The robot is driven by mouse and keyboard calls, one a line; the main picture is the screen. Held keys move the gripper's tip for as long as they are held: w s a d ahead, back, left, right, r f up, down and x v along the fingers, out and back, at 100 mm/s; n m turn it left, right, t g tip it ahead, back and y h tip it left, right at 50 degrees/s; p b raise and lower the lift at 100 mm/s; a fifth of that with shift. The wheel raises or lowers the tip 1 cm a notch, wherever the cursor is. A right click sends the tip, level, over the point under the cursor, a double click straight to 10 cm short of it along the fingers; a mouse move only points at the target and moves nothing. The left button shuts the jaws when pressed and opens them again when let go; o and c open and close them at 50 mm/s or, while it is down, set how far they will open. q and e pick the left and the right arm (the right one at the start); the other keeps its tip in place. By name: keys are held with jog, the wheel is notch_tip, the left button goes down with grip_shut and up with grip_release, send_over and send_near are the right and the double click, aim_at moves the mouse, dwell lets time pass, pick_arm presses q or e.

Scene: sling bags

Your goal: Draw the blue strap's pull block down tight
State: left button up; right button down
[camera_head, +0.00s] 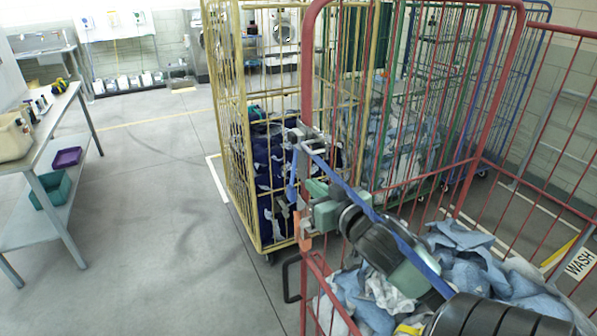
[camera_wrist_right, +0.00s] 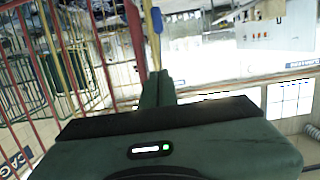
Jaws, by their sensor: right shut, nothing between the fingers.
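The blue strap (camera_head: 340,183) runs slantwise from a grey buckle (camera_head: 308,138) on the red cage's front post down over the cage to the lower right. A short blue tail (camera_head: 291,190) hangs below the buckle. An orange block (camera_head: 304,242), seemingly the pull block, shows beside the post below the tail; whether they join is unclear. My right gripper (camera_head: 312,207) is close to the tail and block, shut and empty. In the right wrist view its green fingers (camera_wrist_right: 157,85) are together, with a blue piece (camera_wrist_right: 157,20) by their tips. My left gripper is out of view.
The red cage (camera_head: 309,70) holds crumpled blue and white cloths (camera_head: 465,262). A yellow cage (camera_head: 238,130) with dark blue patterned bags (camera_head: 270,165) stands just behind. A bench (camera_head: 58,130) is at left, with clear floor (camera_head: 150,210) between.

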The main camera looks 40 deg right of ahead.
notch_tip(320, 180, up, 2)
jog(key=s, duration=0.1)
jog(key=p, duration=0.3)
send_over(292, 193)
jog(key=s, duration=0.2)
notch_tip(292, 193, down, 2)
pick_arm(q)
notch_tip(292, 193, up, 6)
jog(key=p, duration=0.1)
jog(key=shift+p, duration=0.3)
pick_arm(e)
jog(key=shift+g, duration=0.3)
jog(key=f, duration=0.4)
jog(key=shift+w+d+f, duration=0.15)
jog(key=shift+w+f, duration=0.15)
jog(key=shift+f, duration=0.1)
